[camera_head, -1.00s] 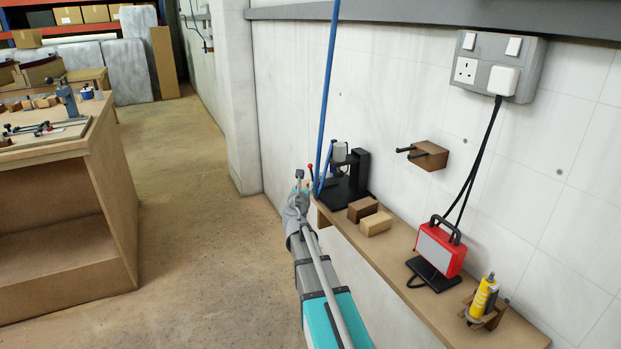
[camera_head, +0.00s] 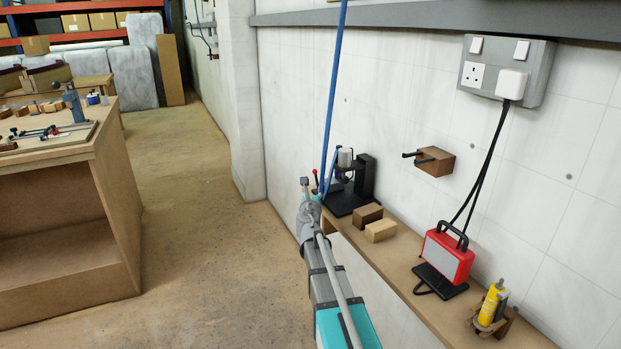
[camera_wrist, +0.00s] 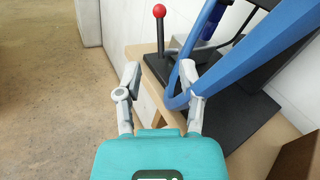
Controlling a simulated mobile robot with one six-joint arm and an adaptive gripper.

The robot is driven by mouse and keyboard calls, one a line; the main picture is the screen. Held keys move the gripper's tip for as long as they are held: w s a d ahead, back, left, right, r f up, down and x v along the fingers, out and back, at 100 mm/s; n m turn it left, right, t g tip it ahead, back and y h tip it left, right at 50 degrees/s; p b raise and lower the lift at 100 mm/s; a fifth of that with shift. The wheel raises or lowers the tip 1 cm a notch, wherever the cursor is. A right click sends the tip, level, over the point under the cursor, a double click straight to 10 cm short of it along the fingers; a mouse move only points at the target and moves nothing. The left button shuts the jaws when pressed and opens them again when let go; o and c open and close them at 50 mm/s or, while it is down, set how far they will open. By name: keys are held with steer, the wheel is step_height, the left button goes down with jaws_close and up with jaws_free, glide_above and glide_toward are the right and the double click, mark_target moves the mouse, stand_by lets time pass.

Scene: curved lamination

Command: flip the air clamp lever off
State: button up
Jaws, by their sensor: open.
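The air clamp (camera_head: 364,178) is a black stand with a silver cylinder at the far end of the wall shelf. Its lever, a thin black rod with a red ball knob (camera_head: 315,172), stands upright at the shelf's end. In the wrist view the red knob (camera_wrist: 159,11) is at the top, beyond and between my fingertips. My gripper (camera_wrist: 160,74) is open and empty, its fingers apart, with the lever ahead. In the head view my gripper (camera_head: 306,184) is just left of the lever; its other finger is hard to make out. I cannot tell any contact.
A blue hose (camera_wrist: 235,65) crosses right by the right finger in the wrist view. Two wooden blocks (camera_head: 380,230), a red work lamp (camera_head: 447,254) and a yellow bottle (camera_head: 491,303) stand along the shelf (camera_head: 400,277). A workbench (camera_head: 115,205) is at left; the floor between is clear.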

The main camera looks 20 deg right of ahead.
mark_target(316, 176)
steer(key=x, duration=1.2)
steer(key=shift+w, duration=0.15)
